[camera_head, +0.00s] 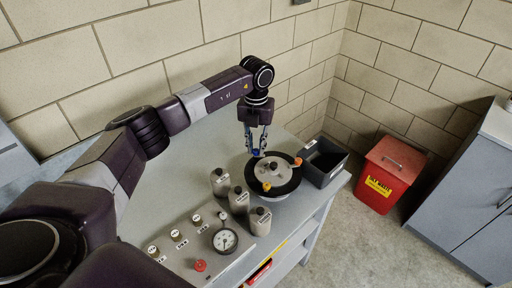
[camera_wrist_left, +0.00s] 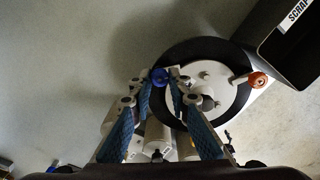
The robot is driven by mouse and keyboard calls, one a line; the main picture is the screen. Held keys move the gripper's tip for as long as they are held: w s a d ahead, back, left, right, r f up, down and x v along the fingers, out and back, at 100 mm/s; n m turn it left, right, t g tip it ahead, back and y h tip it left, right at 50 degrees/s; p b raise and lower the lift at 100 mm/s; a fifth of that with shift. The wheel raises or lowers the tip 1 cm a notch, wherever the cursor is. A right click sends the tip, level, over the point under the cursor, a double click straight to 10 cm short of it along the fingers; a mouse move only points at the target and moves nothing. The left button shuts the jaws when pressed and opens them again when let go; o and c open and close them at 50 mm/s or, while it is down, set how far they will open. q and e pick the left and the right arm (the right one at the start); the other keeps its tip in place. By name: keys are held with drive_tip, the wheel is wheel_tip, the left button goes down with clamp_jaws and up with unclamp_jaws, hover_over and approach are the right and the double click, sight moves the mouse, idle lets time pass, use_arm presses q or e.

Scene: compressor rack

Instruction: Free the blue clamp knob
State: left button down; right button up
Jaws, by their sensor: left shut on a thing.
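The blue clamp knob (camera_head: 256,153) is at the far-left rim of a round unit with a grey lid (camera_head: 282,168) and a black ring (camera_head: 290,184). My left gripper (camera_head: 257,149) points down over that rim, shut on the blue knob. In the left wrist view the blue knob (camera_wrist_left: 158,77) shows between the fingertips (camera_wrist_left: 160,80), beside the grey lid (camera_wrist_left: 212,75). An orange knob (camera_head: 298,161) is on the right rim and also shows in the wrist view (camera_wrist_left: 257,80). A yellow-orange knob (camera_head: 266,187) is at the front rim. My right gripper is out of view.
Several grey bottles (camera_head: 238,201) stand left and in front of the unit. A dark bin (camera_head: 336,174) stands right. A red box (camera_head: 386,185) is on the floor. The bench behind is clear.

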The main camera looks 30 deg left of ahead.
sight(256, 150)
use_arm(q)
drive_tip(key=n, duration=0.4)
drive_tip(key=shift+r+n, duration=0.1)
drive_tip(key=shift+n, duration=0.2)
drive_tip(key=n, duration=0.4)
drive_tip(key=shift+n, duration=0.3)
drive_tip(key=c, duration=1.8)
unclamp_jaws()
wheel_tip(256, 150, up, 12)
